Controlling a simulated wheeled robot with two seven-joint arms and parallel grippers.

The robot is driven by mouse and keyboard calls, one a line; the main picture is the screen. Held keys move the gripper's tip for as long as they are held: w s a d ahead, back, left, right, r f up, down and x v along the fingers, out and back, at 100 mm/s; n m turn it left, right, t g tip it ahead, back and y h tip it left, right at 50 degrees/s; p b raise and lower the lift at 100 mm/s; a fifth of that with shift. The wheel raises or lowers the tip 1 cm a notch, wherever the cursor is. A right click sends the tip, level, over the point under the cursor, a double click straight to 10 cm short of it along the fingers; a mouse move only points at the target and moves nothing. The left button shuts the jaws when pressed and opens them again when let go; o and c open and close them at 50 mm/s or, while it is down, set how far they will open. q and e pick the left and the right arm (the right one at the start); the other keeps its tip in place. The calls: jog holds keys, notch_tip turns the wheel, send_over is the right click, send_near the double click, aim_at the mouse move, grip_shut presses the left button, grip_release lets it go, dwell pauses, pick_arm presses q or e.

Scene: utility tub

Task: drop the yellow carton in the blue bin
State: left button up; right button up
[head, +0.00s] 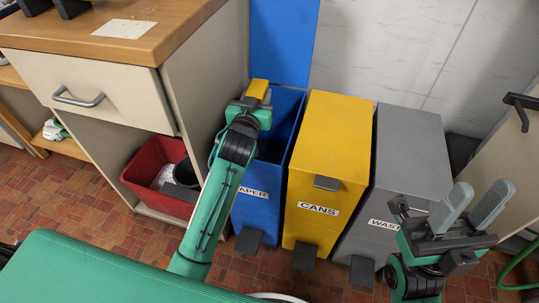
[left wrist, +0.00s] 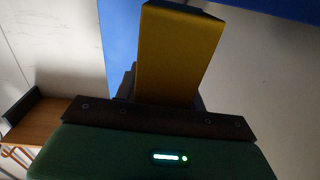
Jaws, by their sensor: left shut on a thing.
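The yellow carton (head: 257,89) is held at the tip of my left gripper (head: 254,98), over the back left part of the blue bin's opening. It also shows in the left wrist view (left wrist: 178,55), rising from between the jaws, and the fingers are mostly hidden behind it. The blue bin (head: 287,106) has a label that partly reads "APER", and its lid (head: 283,40) stands raised at the back. My left forearm covers part of the bin's front. My right gripper (head: 480,205) is open and empty, in front of the grey bin at the right.
A closed yellow bin (head: 327,140) labelled "CANS" and a closed grey bin (head: 408,155) stand right of the blue one. A wooden-topped cabinet (head: 120,80) is close on the left, with a red tub (head: 150,185) inside. Pedals stick out at the bins' feet.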

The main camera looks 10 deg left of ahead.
pick_arm(q)
jog(key=o, duration=1)
jog(key=shift+o, duration=0.2)
